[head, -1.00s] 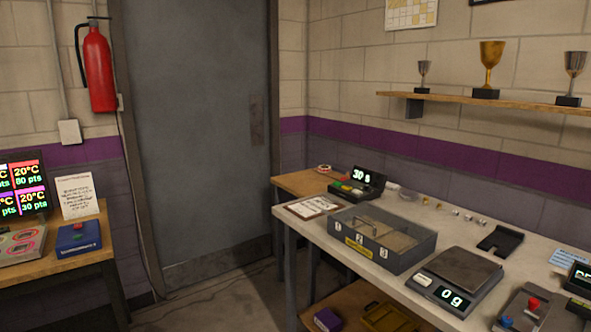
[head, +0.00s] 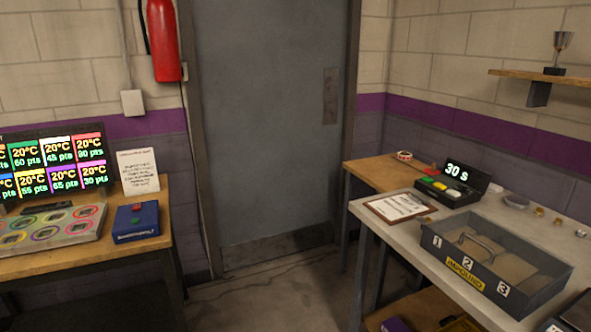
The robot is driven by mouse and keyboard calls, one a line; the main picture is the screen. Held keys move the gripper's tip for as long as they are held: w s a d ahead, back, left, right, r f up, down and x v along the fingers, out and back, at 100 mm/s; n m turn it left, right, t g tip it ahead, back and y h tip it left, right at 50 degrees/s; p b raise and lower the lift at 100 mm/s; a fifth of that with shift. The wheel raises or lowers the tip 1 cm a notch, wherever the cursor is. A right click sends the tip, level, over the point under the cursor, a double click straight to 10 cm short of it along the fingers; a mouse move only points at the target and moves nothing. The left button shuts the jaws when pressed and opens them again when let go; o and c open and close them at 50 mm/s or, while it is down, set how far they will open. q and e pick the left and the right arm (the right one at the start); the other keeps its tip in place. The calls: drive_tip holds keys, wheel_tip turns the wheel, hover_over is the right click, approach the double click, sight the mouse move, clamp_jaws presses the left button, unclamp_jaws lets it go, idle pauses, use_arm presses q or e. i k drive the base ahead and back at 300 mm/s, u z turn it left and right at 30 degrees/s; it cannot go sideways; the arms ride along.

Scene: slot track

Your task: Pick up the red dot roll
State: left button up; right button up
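A small white and red roll (head: 404,155) lies on the wooden table (head: 372,168) at the back right, near the wall corner. It looks like the red dot roll, but it is too small to make out single dots. A small red item (head: 430,171) lies just right of it, beside the timer box. Neither of my grippers is in view, and nothing touches the roll.
A timer box (head: 461,188) reading "30 s", a clipboard (head: 400,206) and a divided grey tray (head: 455,278) stand on the right bench. A left table holds a screen (head: 60,165), a ringed panel (head: 57,228) and a blue box (head: 137,222). Floor before the door (head: 270,130) is clear.

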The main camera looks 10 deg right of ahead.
sight(400, 156)
drive_tip(key=i, duration=4.25)
drive_tip(key=z, duration=1.55)
